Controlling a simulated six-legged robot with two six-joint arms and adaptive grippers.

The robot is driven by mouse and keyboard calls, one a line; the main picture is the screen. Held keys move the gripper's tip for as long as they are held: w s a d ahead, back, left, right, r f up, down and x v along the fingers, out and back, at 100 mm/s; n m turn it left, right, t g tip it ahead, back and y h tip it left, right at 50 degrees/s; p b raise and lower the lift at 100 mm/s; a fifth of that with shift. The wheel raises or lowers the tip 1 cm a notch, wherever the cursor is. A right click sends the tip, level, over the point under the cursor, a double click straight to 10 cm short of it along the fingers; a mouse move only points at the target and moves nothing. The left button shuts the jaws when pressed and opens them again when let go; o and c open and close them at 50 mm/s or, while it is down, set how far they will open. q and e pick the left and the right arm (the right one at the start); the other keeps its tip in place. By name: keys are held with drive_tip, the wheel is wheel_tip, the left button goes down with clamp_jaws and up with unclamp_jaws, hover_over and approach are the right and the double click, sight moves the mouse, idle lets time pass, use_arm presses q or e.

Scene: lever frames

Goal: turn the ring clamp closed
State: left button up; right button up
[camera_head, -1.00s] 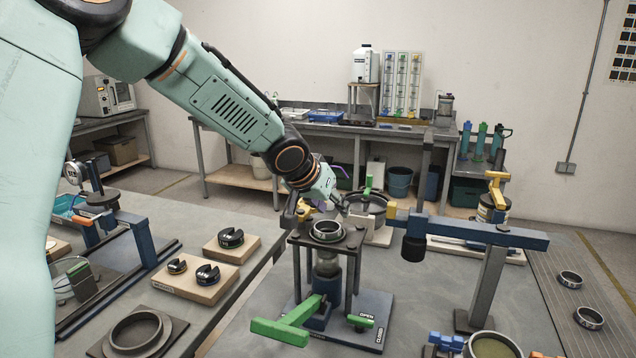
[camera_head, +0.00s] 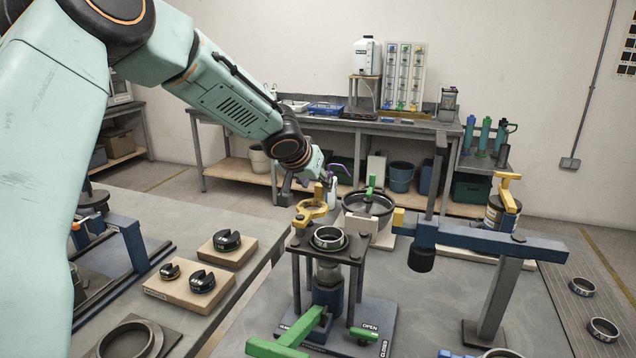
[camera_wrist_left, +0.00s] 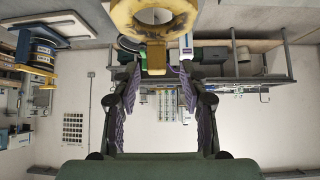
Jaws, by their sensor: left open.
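A yellow ring (camera_head: 311,212) with an upright tab stands behind the dark four-post stand (camera_head: 328,258); I cannot tell if it is the ring clamp. The stand carries a dark ring (camera_head: 328,238) on top. A green lever (camera_head: 300,330) is low at its front, above a base plate (camera_head: 372,338) marked OPEN and CLOSED. My left gripper (camera_head: 328,182) is open, just above and behind the yellow ring. In the left wrist view the yellow ring (camera_wrist_left: 122,18) is at the top, its tab between my open fingers (camera_wrist_left: 163,75), with no clear contact. My right gripper is out of view.
A blue crossbeam on a post (camera_head: 490,240) stands to the right of the stand. A pan with a green handle (camera_head: 368,203) is just behind. Wooden blocks with dark rings (camera_head: 190,290) lie on the left table. Loose rings (camera_head: 582,287) lie at the right.

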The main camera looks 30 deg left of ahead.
use_arm(q)
drive_tip(key=shift+w+f, duration=0.4)
drive_tip(key=shift+w, duration=0.1)
drive_tip(key=shift+w+f+p, duration=0.15)
drive_tip(key=shift+w+p, duration=0.05)
drive_tip(key=shift+p, duration=0.15)
drive_tip(key=shift+d, duration=0.25)
drive_tip(key=shift+w+a+f, duration=0.3)
drive_tip(key=shift+a+f, duration=0.05)
drive_tip(key=shift+f, duration=0.05)
drive_tip(key=shift+c, duration=0.9)
drive_tip(key=shift+s+d+r, duration=0.25)
drive_tip(key=c, duration=0.4)
drive_tip(key=shift+a, duration=0.1)
clamp_jaws()
